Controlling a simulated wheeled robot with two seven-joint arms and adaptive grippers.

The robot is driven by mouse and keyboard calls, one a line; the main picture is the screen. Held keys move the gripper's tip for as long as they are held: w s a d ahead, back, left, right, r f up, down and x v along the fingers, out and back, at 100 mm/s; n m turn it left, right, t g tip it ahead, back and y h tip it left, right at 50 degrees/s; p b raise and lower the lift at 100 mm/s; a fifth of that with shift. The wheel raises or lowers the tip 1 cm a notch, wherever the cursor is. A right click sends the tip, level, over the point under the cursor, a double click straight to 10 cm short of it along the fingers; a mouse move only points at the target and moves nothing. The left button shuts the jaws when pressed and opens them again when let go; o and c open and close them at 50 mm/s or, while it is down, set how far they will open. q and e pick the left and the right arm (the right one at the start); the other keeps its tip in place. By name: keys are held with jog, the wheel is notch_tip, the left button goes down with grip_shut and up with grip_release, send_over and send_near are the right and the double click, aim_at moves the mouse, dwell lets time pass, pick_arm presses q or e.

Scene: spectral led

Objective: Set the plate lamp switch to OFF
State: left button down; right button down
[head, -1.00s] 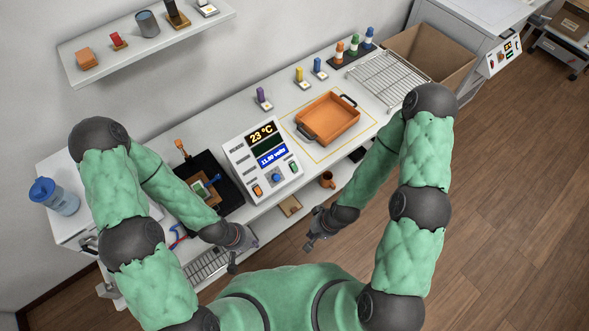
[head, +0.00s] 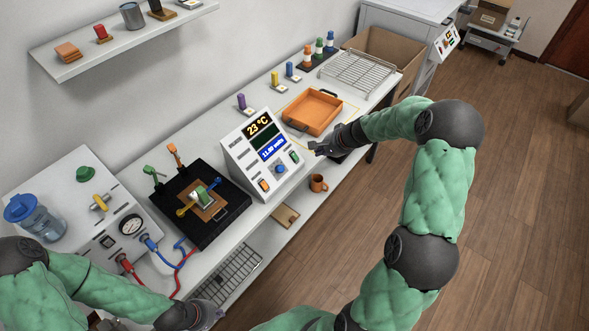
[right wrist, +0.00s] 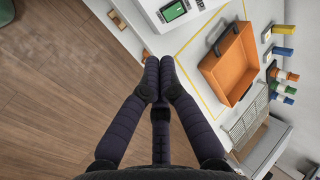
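A white control console (head: 238,158) stands on the bench with a temperature display and a blue volts display. Its lower panel has an orange switch (head: 264,184), a blue knob (head: 279,169) and a green switch (head: 294,156). The labels are too small to read, so I cannot tell which is the plate lamp switch. My right gripper (head: 318,147) is just right of the console, near the green switch and apart from it. In the right wrist view its fingertips (right wrist: 159,62) are together and empty, with the green switch (right wrist: 174,10) ahead. My left gripper (head: 212,314) is low at the bottom edge; its fingers are unclear.
An orange tray (head: 313,112) sits right of the console, behind my right gripper. A brown mug (head: 318,183) stands on the lower shelf. A black plate unit (head: 222,224) and a power box with red and blue cables (head: 178,272) are left of the console. A wire rack (head: 360,68) is farther back.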

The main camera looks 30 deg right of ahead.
aim_at(295, 157)
jog(key=b+x, duration=0.1)
jog(key=x, duration=1.3)
jog(key=shift+b, duration=0.4)
